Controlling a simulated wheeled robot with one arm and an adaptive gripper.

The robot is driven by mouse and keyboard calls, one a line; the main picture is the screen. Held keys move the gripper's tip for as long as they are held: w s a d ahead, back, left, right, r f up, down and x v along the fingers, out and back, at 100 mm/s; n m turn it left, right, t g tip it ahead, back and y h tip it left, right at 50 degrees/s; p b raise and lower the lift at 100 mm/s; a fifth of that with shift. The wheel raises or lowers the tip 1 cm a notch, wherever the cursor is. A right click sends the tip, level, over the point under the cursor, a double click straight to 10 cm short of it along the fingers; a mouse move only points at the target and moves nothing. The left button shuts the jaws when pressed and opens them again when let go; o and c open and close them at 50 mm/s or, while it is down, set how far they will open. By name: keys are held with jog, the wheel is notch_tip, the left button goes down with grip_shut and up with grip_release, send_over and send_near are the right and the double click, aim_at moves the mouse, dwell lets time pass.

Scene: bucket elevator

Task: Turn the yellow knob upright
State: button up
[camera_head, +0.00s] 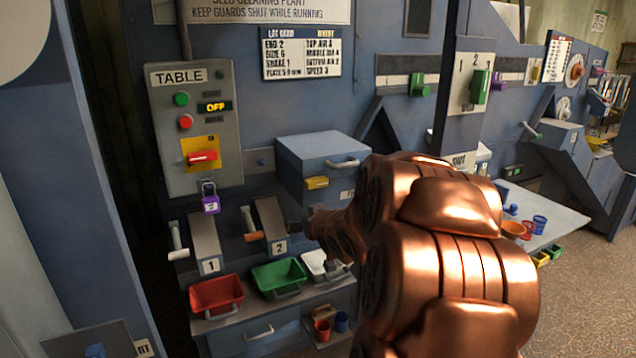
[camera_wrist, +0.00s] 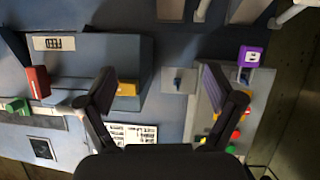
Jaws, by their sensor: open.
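The yellow knob (camera_head: 317,182) is on the front of the blue-grey box (camera_head: 322,144), near its left edge. It looks like a short bar lying roughly level. In the upside-down wrist view the knob (camera_wrist: 128,89) shows just inside the left finger, which stands nearer the camera. My gripper (camera_wrist: 162,84) is open with nothing between its fingers. In the head view my copper arm hides the right part of the box front, and the dark gripper end (camera_head: 303,222) is only partly visible, below the knob. Contact with the knob cannot be told.
The TABLE panel (camera_head: 192,125) with a red switch (camera_head: 203,157) stands left of the box. A purple padlock (camera_head: 210,202) hangs below it. Chutes with levers, a red bin (camera_head: 217,294) and a green bin (camera_head: 279,276) are below. A red handle (camera_wrist: 38,82) shows left in the wrist view.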

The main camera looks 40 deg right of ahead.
aim_at(318, 181)
jog(key=s+d+r+t, duration=0.1)
jog(key=d+r+t, duration=0.4)
jog(key=d, duration=0.3)
jog(key=shift+h, duration=0.3)
jog(key=shift+p+x, duration=1)
jog(key=shift+x, duration=2.7)
jog(key=shift+a, duration=0.15)
jog(key=c, duration=1.1)
jog(key=shift+c, duration=0.2)
